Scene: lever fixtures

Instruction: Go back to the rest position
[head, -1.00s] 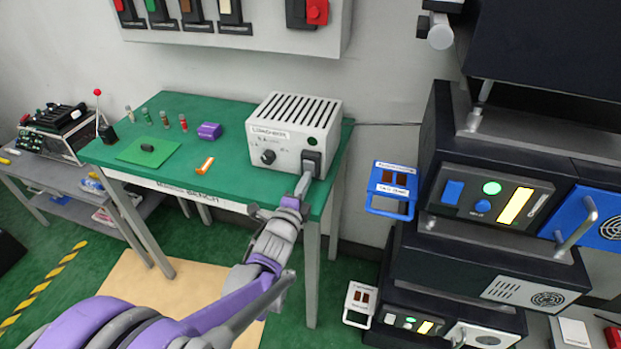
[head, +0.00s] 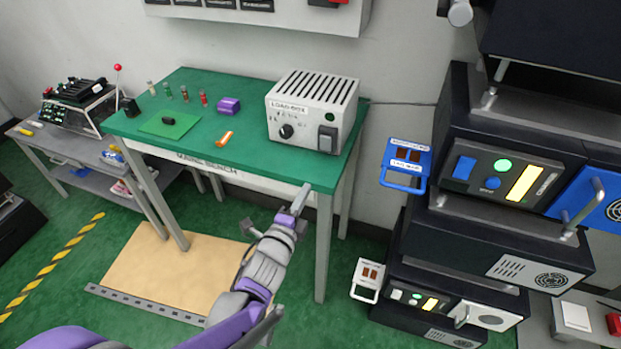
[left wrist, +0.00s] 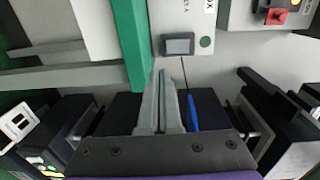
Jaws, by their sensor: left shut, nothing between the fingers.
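My left gripper (head: 302,194) is in front of the green table's front edge, lower than the tabletop and clear of the load box. Its fingers are together with nothing between them. In the left wrist view the shut fingers (left wrist: 164,103) point toward the load box (left wrist: 176,28), with a visible gap to its dark switch. The load box (head: 312,108) is a pale grey vented box with a round knob and a dark switch, on the right end of the table. My right gripper is not in view.
The green table (head: 190,88) carries small vials, a purple block, an orange item and a green mat. A dark equipment rack (head: 455,110) with blue handles stands at the right. A lower grey bench (head: 70,148) is at the left.

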